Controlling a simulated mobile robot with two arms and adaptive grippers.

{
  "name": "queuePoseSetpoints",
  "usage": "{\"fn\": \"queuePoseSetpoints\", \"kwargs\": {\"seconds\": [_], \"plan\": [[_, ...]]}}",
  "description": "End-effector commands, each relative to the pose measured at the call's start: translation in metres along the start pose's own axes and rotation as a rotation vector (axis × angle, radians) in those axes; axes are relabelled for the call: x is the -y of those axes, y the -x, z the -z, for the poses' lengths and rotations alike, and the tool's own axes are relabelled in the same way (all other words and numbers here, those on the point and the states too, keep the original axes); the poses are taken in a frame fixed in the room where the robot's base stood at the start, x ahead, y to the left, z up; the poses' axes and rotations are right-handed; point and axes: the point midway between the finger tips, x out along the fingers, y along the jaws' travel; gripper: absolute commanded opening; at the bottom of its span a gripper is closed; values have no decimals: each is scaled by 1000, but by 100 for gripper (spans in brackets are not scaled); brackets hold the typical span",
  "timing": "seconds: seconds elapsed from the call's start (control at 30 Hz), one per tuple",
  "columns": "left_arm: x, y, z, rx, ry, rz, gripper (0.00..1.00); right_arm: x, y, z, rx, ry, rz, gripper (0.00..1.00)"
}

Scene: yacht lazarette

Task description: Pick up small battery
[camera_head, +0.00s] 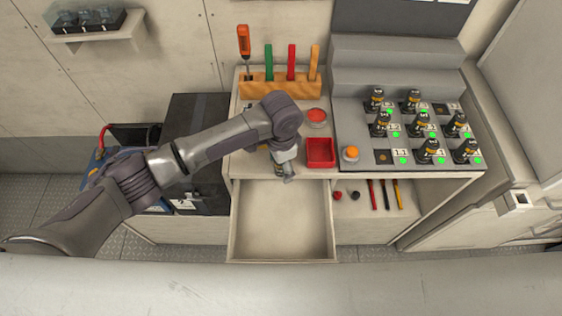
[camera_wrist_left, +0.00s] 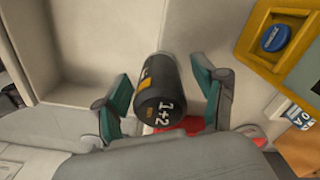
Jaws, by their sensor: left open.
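A black cylinder with a yellow band, marked "1+2" (camera_wrist_left: 160,98), shows in the left wrist view; it looks like the small battery. It lies between the two teal fingers of my left gripper (camera_wrist_left: 162,78), which are spread apart with a gap on either side of it. In the head view my left gripper (camera_head: 286,168) points down at the front edge of the bench, left of the red tray (camera_head: 320,163). My arm hides the cylinder there. My right gripper is not in view.
An open, empty drawer (camera_head: 282,225) is below the gripper. A rack (camera_head: 280,87) with a screwdriver and coloured tools stands behind. A panel with several black knobs (camera_head: 421,122) is to the right. A lower shelf holds pens (camera_head: 386,195) and small round pieces.

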Motion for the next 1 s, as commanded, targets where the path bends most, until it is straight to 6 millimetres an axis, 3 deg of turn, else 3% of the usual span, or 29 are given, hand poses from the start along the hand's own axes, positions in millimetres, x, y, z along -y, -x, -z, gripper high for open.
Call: {"fn": "queuePoseSetpoints", "kwargs": {"seconds": [0.23,0.63,1.0], "plan": [[0,-2,0,-1,-1,0,69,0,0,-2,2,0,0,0],[0,-1,0,-1,0,0,2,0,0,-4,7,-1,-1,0],[0,3,1,-3,0,1,0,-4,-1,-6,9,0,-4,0]]}}
